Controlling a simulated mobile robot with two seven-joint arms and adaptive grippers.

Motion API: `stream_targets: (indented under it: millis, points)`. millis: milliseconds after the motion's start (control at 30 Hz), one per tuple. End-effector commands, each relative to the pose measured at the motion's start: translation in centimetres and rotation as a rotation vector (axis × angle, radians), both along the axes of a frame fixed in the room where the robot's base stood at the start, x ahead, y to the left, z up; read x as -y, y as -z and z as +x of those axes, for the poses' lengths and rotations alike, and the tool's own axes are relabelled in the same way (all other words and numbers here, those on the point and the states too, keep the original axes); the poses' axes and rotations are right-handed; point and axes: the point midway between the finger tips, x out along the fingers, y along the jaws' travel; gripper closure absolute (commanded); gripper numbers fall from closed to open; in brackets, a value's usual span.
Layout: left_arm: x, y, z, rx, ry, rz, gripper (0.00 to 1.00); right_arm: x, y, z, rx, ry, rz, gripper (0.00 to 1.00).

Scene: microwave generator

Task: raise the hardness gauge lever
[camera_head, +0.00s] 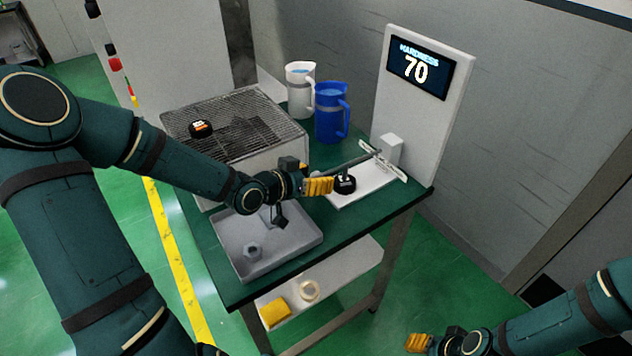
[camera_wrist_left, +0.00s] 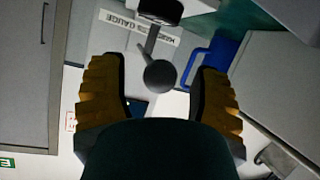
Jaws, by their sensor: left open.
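The hardness gauge (camera_head: 385,105) is a white upright panel with a base at the table's right end. Its dark screen (camera_head: 418,69) reads "HARDNESS 70". Its lever (camera_head: 352,162) is a thin grey rod reaching left from the gauge toward my left gripper (camera_head: 318,186). In the left wrist view the lever's round dark knob (camera_wrist_left: 160,76) lies between the two yellow fingers of the left gripper (camera_wrist_left: 160,90), with gaps on both sides. The left gripper is open and empty. My right gripper (camera_head: 420,343) is low at the bottom right, away from the table; its jaws are unclear.
A black round piece (camera_head: 345,184) sits on the gauge base below the lever. A grey tray (camera_head: 300,244) with a nut lies at the front. A wire rack (camera_head: 270,105), white jug (camera_head: 299,92) and blue jug (camera_head: 330,115) stand behind. A lower shelf holds a yellow block (camera_head: 274,312).

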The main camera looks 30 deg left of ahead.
Motion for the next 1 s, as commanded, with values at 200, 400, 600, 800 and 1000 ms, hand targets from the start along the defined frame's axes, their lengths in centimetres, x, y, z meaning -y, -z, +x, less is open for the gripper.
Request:
stream_targets:
  millis: [200, 400, 600, 800, 1000]
  points:
    - [0.2, 0.2, 0.5, -0.001, 0.000, 0.000, 0.37, 0.0, 0.2, 0.1, 0.002, 0.001, 0.000, 0.53]
    - [0.2, 0.2, 0.4, -0.001, 0.000, 0.000, 0.46, 0.0, 0.2, 0.1, 0.002, 0.001, 0.000, 0.53]
    - [0.2, 0.2, 0.4, -0.001, 0.000, 0.000, 1.00, 0.0, 0.2, 0.1, 0.002, 0.001, 0.000, 0.53]
    - [0.2, -0.1, 0.4, -0.007, 0.000, 0.004, 1.00, 0.0, -0.1, 0.1, 0.001, 0.000, 0.000, 0.53]
    - [0.3, -1.7, 0.6, -0.050, 0.001, 0.034, 1.00, 0.0, -1.6, -0.2, -0.005, -0.001, 0.001, 0.53]
